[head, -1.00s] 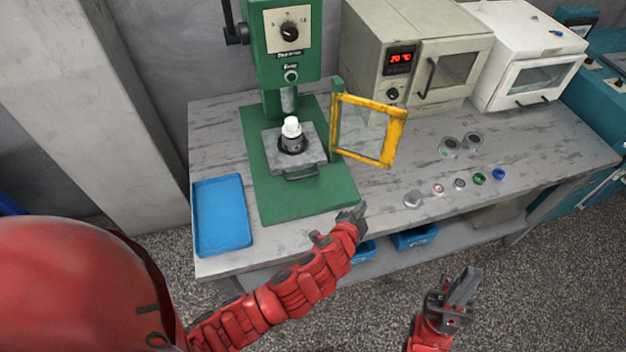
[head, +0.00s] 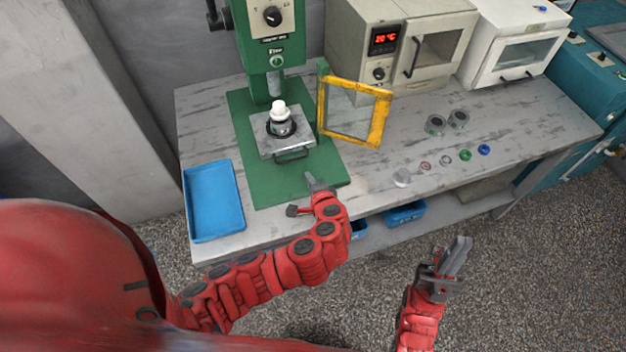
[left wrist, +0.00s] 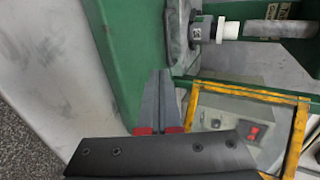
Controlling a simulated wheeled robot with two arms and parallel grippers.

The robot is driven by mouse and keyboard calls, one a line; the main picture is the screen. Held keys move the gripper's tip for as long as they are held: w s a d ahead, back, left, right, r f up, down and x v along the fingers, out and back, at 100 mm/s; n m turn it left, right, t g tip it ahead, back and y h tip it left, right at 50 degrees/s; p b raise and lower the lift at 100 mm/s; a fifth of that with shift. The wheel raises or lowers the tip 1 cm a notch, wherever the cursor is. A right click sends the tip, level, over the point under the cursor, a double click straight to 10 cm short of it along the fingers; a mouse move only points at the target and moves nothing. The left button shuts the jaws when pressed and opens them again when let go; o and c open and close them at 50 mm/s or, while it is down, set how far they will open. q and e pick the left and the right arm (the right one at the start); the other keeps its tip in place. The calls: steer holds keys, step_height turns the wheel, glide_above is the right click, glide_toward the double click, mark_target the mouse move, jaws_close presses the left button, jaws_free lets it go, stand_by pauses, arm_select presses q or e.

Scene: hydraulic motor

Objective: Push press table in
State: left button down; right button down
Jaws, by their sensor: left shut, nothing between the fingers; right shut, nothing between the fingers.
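The press table (head: 287,146) is a grey sliding plate with a dark front handle (head: 292,155), on the green press base (head: 262,187). A white-topped part (head: 280,118) stands upright in the dark ring on it, in front of the press ram (head: 274,82). My left gripper (head: 312,180) is shut and empty, just in front of the handle near the base's front edge, with a gap to the handle. In the left wrist view its fingers (left wrist: 162,85) point toward the plate edge (left wrist: 180,40). My right gripper (head: 460,250) is shut and empty, off the table's front edge.
An open yellow-framed guard (head: 378,118) stands right of the plate. A blue tray (head: 213,202) lies left of the press. Several small parts, including a blue ring (head: 484,149), lie to the right. An oven (head: 400,40) stands behind.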

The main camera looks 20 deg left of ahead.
mark_target(299, 159)
arm_select(q)
steer(key=p+x, duration=0.1)
steer(key=x, duration=0.3)
steer(key=p+x, duration=0.1)
steer(key=x, duration=0.1)
steer(key=shift+w+a+r+p, duration=0.2)
steer(key=shift+w+p, duration=0.15)
steer(key=shift+p+x, duration=0.3)
steer(key=shift+x, duration=0.6)
steer(key=shift+w, duration=0.15)
steer(key=shift+w+a, duration=0.3)
steer(key=w+a+b, duration=0.1)
steer(key=w+a, duration=0.1)
steer(key=shift+w+b, duration=0.4)
steer(key=shift+s+r, duration=0.1)
steer(key=shift+r, duration=0.15)
steer(key=shift+d, duration=0.1)
